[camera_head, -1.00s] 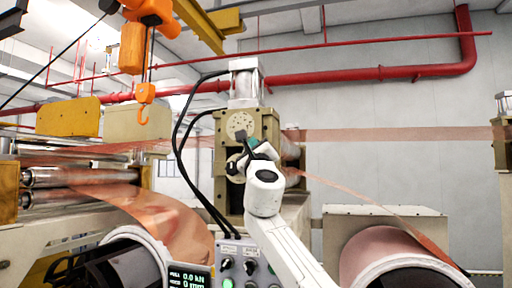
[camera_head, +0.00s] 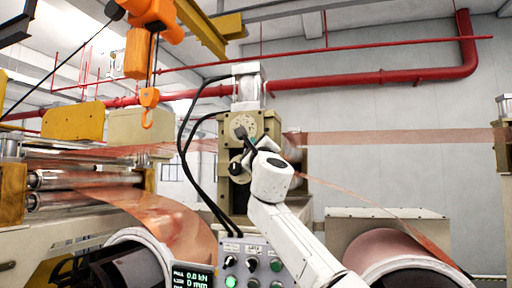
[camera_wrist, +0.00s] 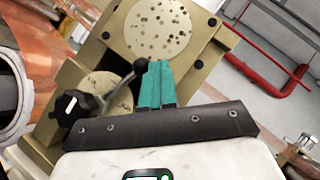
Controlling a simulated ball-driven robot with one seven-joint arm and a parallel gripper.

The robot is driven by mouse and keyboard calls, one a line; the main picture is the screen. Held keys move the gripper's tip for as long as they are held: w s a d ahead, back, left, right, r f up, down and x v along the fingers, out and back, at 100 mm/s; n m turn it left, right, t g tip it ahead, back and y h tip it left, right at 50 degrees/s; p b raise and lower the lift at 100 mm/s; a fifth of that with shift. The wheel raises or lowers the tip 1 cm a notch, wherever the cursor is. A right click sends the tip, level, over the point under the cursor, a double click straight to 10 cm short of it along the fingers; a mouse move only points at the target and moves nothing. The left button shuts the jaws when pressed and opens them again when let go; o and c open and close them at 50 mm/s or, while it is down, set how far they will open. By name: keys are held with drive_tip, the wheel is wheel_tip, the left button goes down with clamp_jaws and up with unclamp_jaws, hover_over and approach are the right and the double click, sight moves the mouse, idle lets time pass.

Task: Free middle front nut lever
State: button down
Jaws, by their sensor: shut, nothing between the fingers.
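A lever with a black ball knob (camera_wrist: 141,65) shows in the wrist view, on the tan machine block (camera_wrist: 45,140). Its grey rod slants down left towards a round hub and a black star-shaped handle (camera_wrist: 75,107). My gripper (camera_wrist: 160,66) has its teal fingers together and empty. The fingertips are just right of the ball knob, in front of the block's face; I cannot tell whether they touch the knob. In the head view the machine block (camera_head: 262,122) stands in the middle, with my wrist and arm in front hiding part of it. A black handle (camera_head: 235,168) shows left of my wrist.
A round plate with holes (camera_wrist: 158,28) lies beyond the fingertips. Black cables (camera_head: 184,140) hang left of the block. A control panel (camera_head: 245,262) stands below. Copper foil (camera_head: 165,212) and rolls lie on both sides. An orange hoist hook (camera_head: 149,108) hangs upper left.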

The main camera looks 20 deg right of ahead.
drive_tip(key=shift+w+a+f+n+g+y+b, duration=0.35)
drive_tip(key=shift+a+f+n+y+b, duration=0.3)
drive_tip(key=shift+b, duration=0.35)
drive_tip(key=shift+w+a+r+n+b, duration=0.1)
drive_tip(key=shift+a+r+n+b, duration=0.05)
drive_tip(key=shift+a+n+b, duration=0.15)
drive_tip(key=shift+d+r+b, duration=0.15)
drive_tip(key=shift+r+b, duration=0.15)
drive_tip(key=shift+r, duration=0.05)
drive_tip(key=shift+s+d+r, duration=0.2)
drive_tip(key=shift+d+r, duration=0.05)
drive_tip(key=shift+r, duration=0.05)
